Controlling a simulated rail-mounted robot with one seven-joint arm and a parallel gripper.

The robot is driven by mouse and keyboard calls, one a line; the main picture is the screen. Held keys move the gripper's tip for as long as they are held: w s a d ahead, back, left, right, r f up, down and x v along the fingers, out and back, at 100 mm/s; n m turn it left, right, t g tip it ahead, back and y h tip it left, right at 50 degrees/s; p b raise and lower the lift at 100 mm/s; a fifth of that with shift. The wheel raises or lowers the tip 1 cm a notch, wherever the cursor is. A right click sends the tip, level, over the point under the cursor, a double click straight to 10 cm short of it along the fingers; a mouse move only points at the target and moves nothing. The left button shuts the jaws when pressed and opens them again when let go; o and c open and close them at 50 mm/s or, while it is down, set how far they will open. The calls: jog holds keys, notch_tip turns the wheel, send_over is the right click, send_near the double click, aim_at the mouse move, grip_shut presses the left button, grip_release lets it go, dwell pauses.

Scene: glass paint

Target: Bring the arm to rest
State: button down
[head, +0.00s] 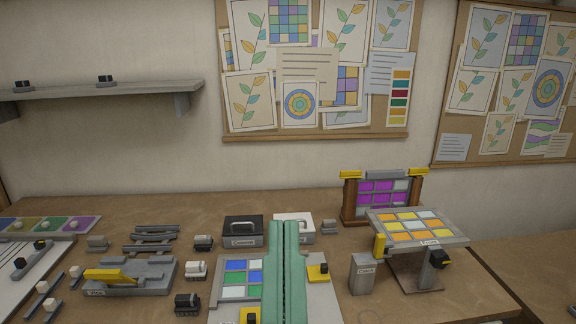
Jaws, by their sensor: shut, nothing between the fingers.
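My gripper is not visible in the head view, and I cannot make out my arm with certainty. A long green ribbed piece (287,272) rises from the bottom edge in the middle, in front of the work surface. I cannot tell what it is. It hides part of the pale board behind it.
A shelf (110,90) hangs at left.

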notch_tip(320, 180, up, 39)
jog(key=s+p, duration=0.1)
jog(key=p, duration=3.6)
jog(key=shift+s+r, duration=0.15)
